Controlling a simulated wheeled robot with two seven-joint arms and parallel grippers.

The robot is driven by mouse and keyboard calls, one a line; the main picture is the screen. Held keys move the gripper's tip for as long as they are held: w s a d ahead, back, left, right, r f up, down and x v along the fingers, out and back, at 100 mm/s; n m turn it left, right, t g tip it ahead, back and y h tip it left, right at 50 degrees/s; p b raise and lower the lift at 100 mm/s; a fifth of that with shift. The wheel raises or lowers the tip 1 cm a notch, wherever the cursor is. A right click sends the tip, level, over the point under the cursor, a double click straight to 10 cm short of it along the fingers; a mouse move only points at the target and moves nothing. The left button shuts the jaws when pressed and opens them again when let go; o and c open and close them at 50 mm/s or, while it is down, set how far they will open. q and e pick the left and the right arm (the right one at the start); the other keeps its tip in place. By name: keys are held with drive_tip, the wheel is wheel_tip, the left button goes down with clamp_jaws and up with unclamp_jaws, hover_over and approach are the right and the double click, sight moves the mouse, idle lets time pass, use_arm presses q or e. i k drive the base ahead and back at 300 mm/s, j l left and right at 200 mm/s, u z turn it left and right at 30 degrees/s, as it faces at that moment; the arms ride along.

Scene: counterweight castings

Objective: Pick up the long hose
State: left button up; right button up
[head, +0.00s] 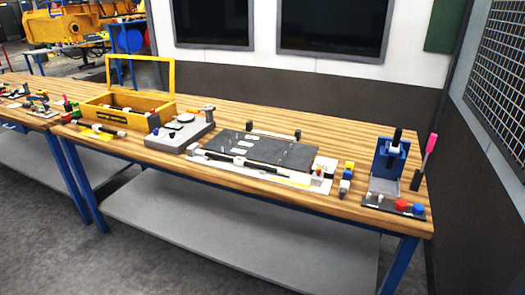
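A long, thin dark piece with pale sections (275,169), which looks like the long hose, lies along the front edge of a dark flat plate (290,150) on the wooden workbench. A shorter dark piece with pale parts (108,130) lies at the left, in front of the yellow box; I cannot tell whether it is a hose too. Neither of my grippers is in the head view, and nothing covers the long piece.
The workbench (345,207) also holds an open yellow box (128,116), a grey fixture block (180,136), a blue stand (390,158) and a pink-handled tool (430,145). Red and blue buttons sit at the front right. Bare wood shows behind the plate. A grey shelf is below.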

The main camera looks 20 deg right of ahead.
sight(238, 162)
drive_tip(key=i+l, duration=0.1)
drive_tip(key=i, duration=1.35)
drive_tip(key=j+u, duration=0.05)
drive_tip(key=j, duration=0.05)
